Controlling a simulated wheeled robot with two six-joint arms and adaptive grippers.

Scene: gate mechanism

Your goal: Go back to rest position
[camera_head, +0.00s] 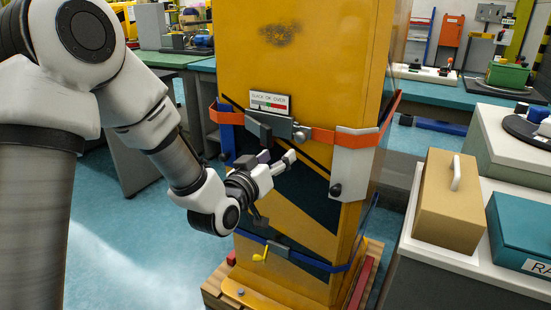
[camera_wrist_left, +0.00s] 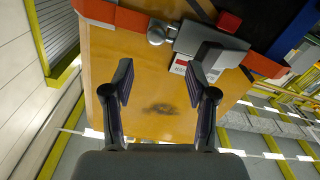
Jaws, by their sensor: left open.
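My left arm comes in from the left of the head view, and its gripper (camera_head: 264,178) is in front of the tall yellow cabinet (camera_head: 300,50), just below the grey latch. In the left wrist view my left gripper (camera_wrist_left: 160,82) has its two dark fingers spread apart, with nothing between them. The yellow cabinet face (camera_wrist_left: 150,45) shows behind the fingers. The grey latch block (camera_wrist_left: 210,42) is beyond the right-hand finger in that view; whether they touch is hard to tell. My right gripper is in neither view.
An orange strap (camera_head: 321,135) with a grey latch (camera_head: 272,126) crosses the cabinet, under a small sign (camera_head: 270,102). A blue strap (camera_head: 315,262) runs lower. The cabinet stands on a wooden pallet (camera_head: 217,294). A tan case (camera_head: 447,205) and teal box (camera_head: 520,230) sit at right.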

